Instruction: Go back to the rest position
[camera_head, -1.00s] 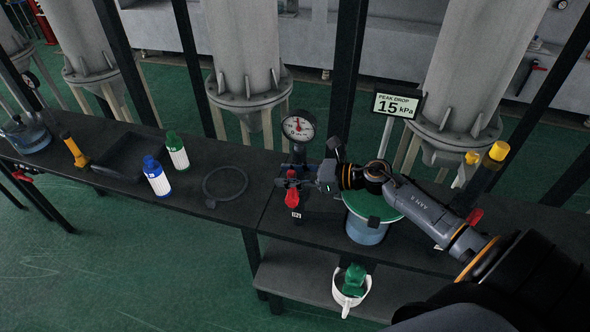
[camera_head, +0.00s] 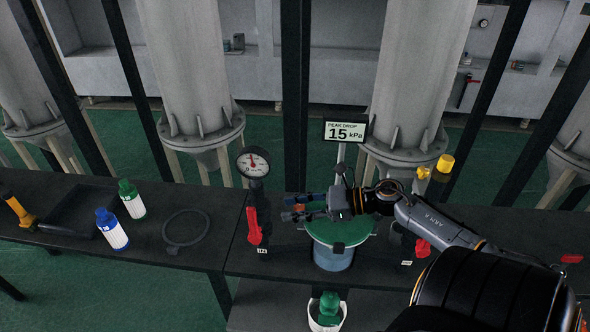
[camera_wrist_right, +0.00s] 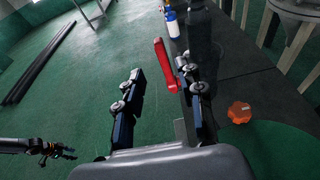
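My right gripper (camera_head: 287,208) is open and empty, its fingers pointing left above the bench. In the right wrist view its two fingers (camera_wrist_right: 160,78) stand apart. A red valve handle (camera_head: 253,226) below the round gauge (camera_head: 253,162) is just left of the fingertips, with a gap between. The handle also shows beyond the fingers in the right wrist view (camera_wrist_right: 164,66). My left gripper is out of the head view; what looks like it (camera_wrist_right: 58,152) shows small at the lower left of the wrist view, its opening unclear.
A "15 kPa" display (camera_head: 345,132) stands behind.

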